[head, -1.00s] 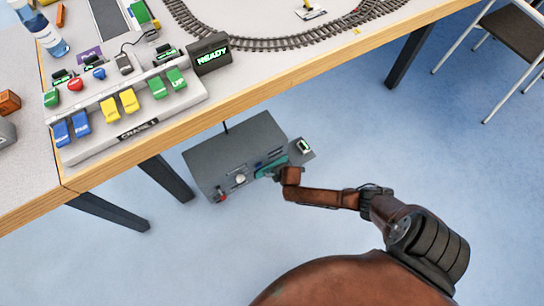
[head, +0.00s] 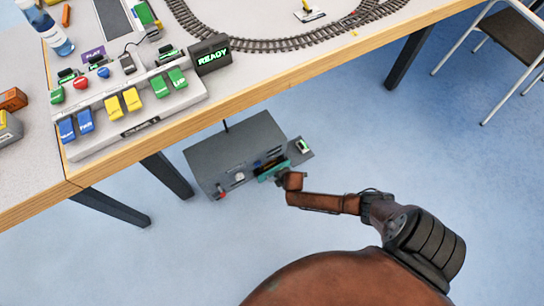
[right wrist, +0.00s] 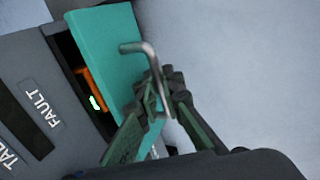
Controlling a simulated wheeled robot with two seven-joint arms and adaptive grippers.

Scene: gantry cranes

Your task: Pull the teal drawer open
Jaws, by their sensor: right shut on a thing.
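The teal drawer (head: 272,174) is in the front of a grey cabinet (head: 228,152) under the table, and stands part way out. In the right wrist view its teal front (right wrist: 108,50) is apart from the cabinet face, with a dark gap behind it where something orange and a small green light show. My right gripper (right wrist: 150,105) is shut on the metal handle (right wrist: 145,58) of the drawer; in the head view the gripper (head: 284,178) is small at the drawer front. My left gripper is in neither view.
The wooden table edge (head: 270,77) runs above the cabinet. On the table are a control panel (head: 130,115) with coloured buttons, a READY display (head: 211,55) and a curved rail track (head: 270,43). Table legs (head: 168,175) stand left of the cabinet. The blue floor in front is open.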

